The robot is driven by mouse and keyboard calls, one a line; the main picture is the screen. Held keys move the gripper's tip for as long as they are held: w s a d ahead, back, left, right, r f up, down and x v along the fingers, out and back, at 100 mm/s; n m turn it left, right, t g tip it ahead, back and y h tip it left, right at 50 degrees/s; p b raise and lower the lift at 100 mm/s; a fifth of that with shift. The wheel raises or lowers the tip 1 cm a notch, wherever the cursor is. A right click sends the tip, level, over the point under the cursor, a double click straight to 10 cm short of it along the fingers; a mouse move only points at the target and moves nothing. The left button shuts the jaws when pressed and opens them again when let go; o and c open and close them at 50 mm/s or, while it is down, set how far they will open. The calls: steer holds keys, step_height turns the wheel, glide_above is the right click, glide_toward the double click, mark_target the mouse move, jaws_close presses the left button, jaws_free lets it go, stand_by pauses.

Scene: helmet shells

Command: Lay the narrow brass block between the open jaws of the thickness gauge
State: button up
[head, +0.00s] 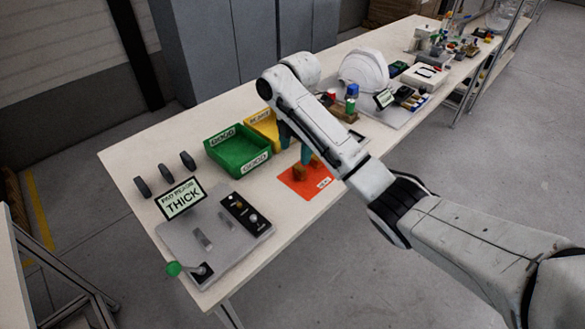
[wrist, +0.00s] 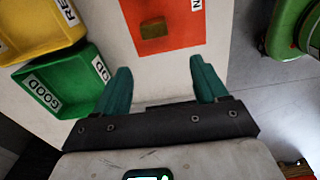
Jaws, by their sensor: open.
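The brass block (wrist: 153,29) lies on an orange mat (wrist: 185,32) in the wrist view, ahead of my gripper (wrist: 160,68). My gripper's two teal fingers are open with nothing between them, and the block is beyond the fingertips. In the head view my gripper (head: 295,153) hangs over the mat (head: 303,187), and its fingers partly hide the block. The thickness gauge (head: 185,240) is the grey plate at the near left end of the bench. Its two small jaws stand apart with bare plate between them. A sign on it reads THICK.
A green bin (head: 225,159) marked GOOD and a yellow bin (head: 256,125) stand behind the mat, left of my gripper. Several black discs (head: 165,173) stand behind the gauge. A white helmet shell (head: 363,71) and other fixtures are farther right. Bare bench lies between mat and gauge.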

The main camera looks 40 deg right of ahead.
mark_target(299, 168)
steer(key=shift+w+d+r, duration=0.1)
steer(key=shift+w+d, duration=0.05)
steer(key=shift+d, duration=0.35)
steer(key=shift+w+d+r, duration=0.1)
steer(key=shift+d, duration=0.35)
steer(key=shift+n, duration=0.3)
step_height(299, 168, down, 10)
steer(key=shift+f, duration=0.15)
steer(key=shift+c, duration=0.2)
steer(key=shift+d, duration=0.1)
steer(key=c, duration=1.2)
steer(key=shift+o, duration=0.2)
